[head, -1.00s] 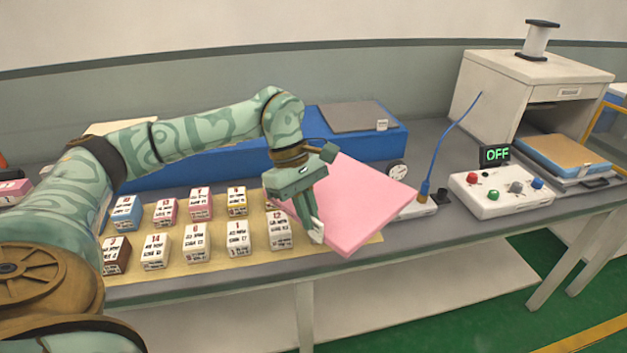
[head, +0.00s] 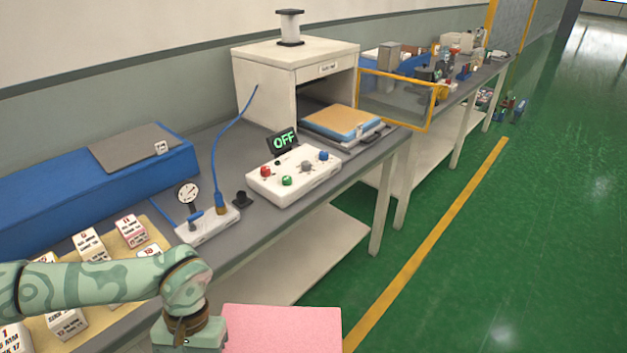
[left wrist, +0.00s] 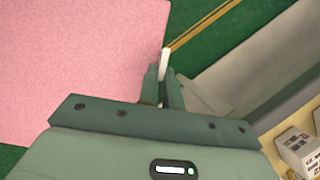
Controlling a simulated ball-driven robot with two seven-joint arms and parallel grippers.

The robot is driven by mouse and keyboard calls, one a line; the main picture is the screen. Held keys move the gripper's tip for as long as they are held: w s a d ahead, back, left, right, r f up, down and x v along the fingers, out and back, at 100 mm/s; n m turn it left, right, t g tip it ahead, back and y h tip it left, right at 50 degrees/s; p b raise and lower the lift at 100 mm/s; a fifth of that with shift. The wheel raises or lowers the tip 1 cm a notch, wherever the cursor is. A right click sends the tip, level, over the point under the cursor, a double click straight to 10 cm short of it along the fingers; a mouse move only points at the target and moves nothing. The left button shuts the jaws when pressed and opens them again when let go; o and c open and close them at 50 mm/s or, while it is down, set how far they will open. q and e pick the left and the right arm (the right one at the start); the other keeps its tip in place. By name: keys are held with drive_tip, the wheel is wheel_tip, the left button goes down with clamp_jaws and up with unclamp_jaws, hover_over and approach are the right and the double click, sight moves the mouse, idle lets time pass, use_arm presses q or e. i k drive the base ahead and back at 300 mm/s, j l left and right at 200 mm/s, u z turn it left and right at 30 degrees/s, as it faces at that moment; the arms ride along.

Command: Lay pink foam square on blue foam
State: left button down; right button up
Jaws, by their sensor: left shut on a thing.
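The pink foam square (head: 283,328) is at the bottom of the head view, beyond the bench's front edge and over the green floor; its lower part is cut off. In the left wrist view the pink foam (left wrist: 75,70) fills the upper left. My left gripper (left wrist: 164,78) is shut on the foam's edge; in the head view only its body (head: 190,335) shows, at the foam's left. A blue slab (head: 318,132) with a tan top lies on a tray before the white cabinet. A long blue block (head: 60,190) lies at the left. My right gripper is not in view.
On the bench, a white control box (head: 294,178) with coloured knobs stands beside an "OFF" display (head: 284,140). A gauge and blue cable stand on a small white base (head: 207,225). A yellow-framed clear panel (head: 395,100) stands right of the white cabinet (head: 270,75). Green floor is open at right.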

sight(342, 118)
drive_tip(key=i+l, duration=0.2)
drive_tip(key=l, duration=0.15)
drive_tip(key=i+l+u, duration=0.1)
drive_tip(key=i+l, duration=0.25)
drive_tip(key=l, duration=0.3)
drive_tip(key=i+l+u, duration=0.1)
drive_tip(key=l, duration=0.25)
drive_tip(key=i+l, duration=0.25)
drive_tip(key=i+l+u, duration=0.1)
drive_tip(key=l, duration=0.4)
drive_tip(key=i+l+u, duration=0.1)
drive_tip(key=l, duration=0.25)
drive_tip(key=i+l, duration=0.25)
drive_tip(key=l, duration=0.15)
